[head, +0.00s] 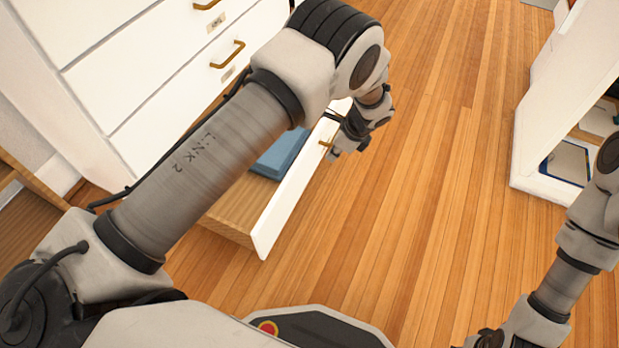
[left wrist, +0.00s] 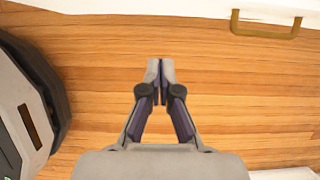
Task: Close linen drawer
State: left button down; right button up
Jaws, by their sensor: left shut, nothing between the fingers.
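The open drawer is the lowest one of the white cabinet, pulled well out; its white front (head: 283,205) faces the open floor. Something blue and flat (head: 281,155) lies inside. The drawer's brass handle (head: 326,144) is partly hidden by my left gripper. In the left wrist view the handle (left wrist: 266,30) shows at the upper right on the white front. My left gripper (head: 337,153) is shut and empty, just outside the drawer front and close to the handle. Its fingertips (left wrist: 160,64) point down over bare floor, apart from the handle. My right gripper is outside the frame.
The white cabinet (head: 150,65) has shut drawers with brass handles (head: 228,55) above the open one. A white open-sided unit (head: 560,90) stands at the right with things inside. The wood floor (head: 430,150) between them is clear.

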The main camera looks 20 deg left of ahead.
aim_at(300, 167)
pick_arm(q)
jog(key=a+f+b, duration=0.3)
jog(key=a+f, duration=0.1)
jog(key=a+f+b, duration=0.3)
jog(key=f, duration=0.1)
jog(key=shift+a+f, duration=0.3)
jog(key=shift+a, duration=0.1)
jog(key=shift+a, duration=0.5)
jog(key=w+a+p, duration=0.1)
jog(key=a, duration=2.7)
